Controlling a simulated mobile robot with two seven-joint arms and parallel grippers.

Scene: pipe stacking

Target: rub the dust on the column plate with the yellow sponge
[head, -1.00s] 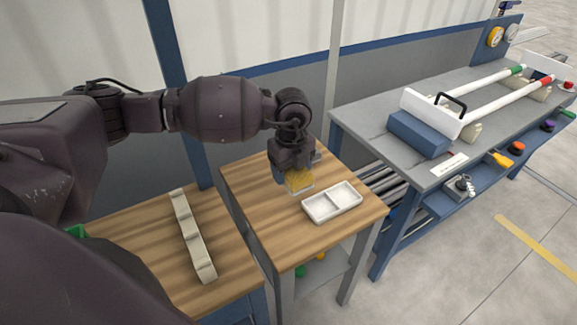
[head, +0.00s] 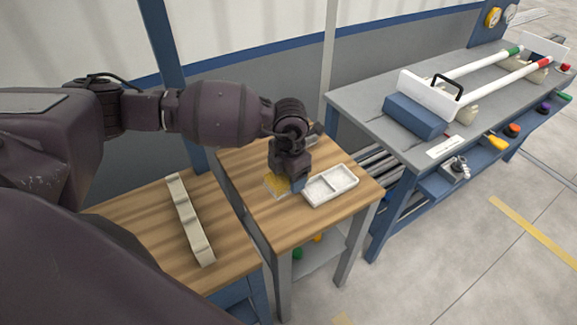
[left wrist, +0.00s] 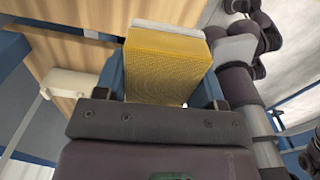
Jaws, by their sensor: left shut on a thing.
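My left gripper (head: 286,184) is shut on the yellow sponge (head: 274,184), low over the small wooden table, just left of the white tray. In the left wrist view the sponge (left wrist: 165,65) sits between the blue fingers, with a pale strip along its far edge. I cannot tell whether the sponge touches the table. No dusty column plate can be made out; the gripper and sponge hide part of the tabletop. My right gripper is not in view.
The white two-compartment tray (head: 304,199) stands close to the gripper. A cream notched rack (head: 188,222) lies on the left wooden table (head: 150,215). At the right, a grey bench (head: 370,98) carries white pipes (head: 500,77) and a blue block (head: 415,116).

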